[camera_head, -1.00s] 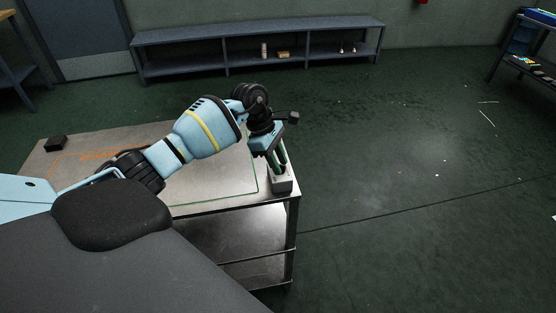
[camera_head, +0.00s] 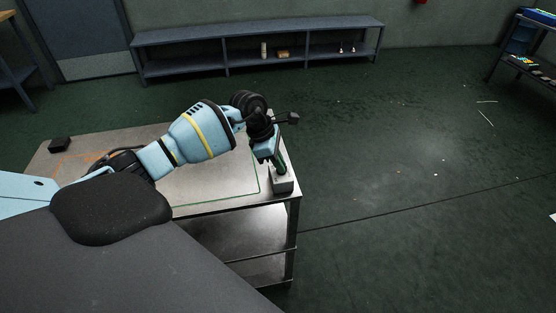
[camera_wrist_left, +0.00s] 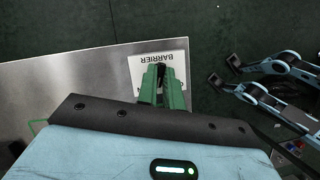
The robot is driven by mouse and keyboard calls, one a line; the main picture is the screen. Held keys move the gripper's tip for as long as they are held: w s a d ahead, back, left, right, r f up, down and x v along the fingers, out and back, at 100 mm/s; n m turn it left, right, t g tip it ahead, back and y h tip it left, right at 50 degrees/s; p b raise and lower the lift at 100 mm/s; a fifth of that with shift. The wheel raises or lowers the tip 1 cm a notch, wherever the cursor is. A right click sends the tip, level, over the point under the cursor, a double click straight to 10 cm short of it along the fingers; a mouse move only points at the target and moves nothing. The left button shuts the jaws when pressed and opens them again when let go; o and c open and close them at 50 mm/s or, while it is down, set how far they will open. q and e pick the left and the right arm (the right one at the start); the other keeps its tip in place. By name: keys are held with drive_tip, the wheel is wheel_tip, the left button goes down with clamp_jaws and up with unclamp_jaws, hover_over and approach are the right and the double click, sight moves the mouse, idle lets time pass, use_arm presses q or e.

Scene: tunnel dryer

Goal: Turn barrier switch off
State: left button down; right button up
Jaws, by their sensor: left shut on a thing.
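The barrier switch is a small grey box (camera_head: 284,187) at the near right corner of the metal table. In the left wrist view its pale top plate (camera_wrist_left: 177,58) reads BARRIER, upside down. My left gripper (camera_head: 281,165) points down over the box. Its green fingers (camera_wrist_left: 162,82) are shut on the switch's small dark lever, which is mostly hidden between them, so its position cannot be told. My right gripper is not seen in the head view.
The metal table (camera_head: 222,181) carries a small black block (camera_head: 59,144) at its far left. Past the table's right edge is open dark floor (camera_head: 400,190). A long low shelf (camera_head: 260,40) stands along the back wall.

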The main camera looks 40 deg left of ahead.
use_arm(q)
drive_tip(key=n+p, duration=0.1)
drive_tip(key=n, duration=0.1)
drive_tip(key=n+t+y+p, duration=0.1)
drive_tip(key=n+p, duration=0.1)
drive_tip(key=n, duration=0.1)
drive_tip(key=shift+d+r+n+t+y, duration=0.15)
drive_tip(key=shift+r+n+t+y, duration=0.15)
drive_tip(key=shift+r, duration=0.05)
drive_tip(key=n+y+p, duration=0.1)
drive_tip(key=n+p, duration=0.1)
drive_tip(key=n, duration=0.1)
drive_tip(key=shift+d+n, duration=0.1)
drive_tip(key=shift+n, duration=0.2)
drive_tip(key=shift+s+f+n+t+y+p, duration=0.1)
drive_tip(key=shift+f+n+t+y+p, duration=0.1)
drive_tip(key=shift+n+t+y+p, duration=0.3)
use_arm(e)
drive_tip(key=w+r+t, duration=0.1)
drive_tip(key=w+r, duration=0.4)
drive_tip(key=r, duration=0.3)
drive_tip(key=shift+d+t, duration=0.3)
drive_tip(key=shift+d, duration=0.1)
use_arm(q)
drive_tip(key=shift+f+n, duration=0.1)
drive_tip(key=shift+n, duration=0.3)
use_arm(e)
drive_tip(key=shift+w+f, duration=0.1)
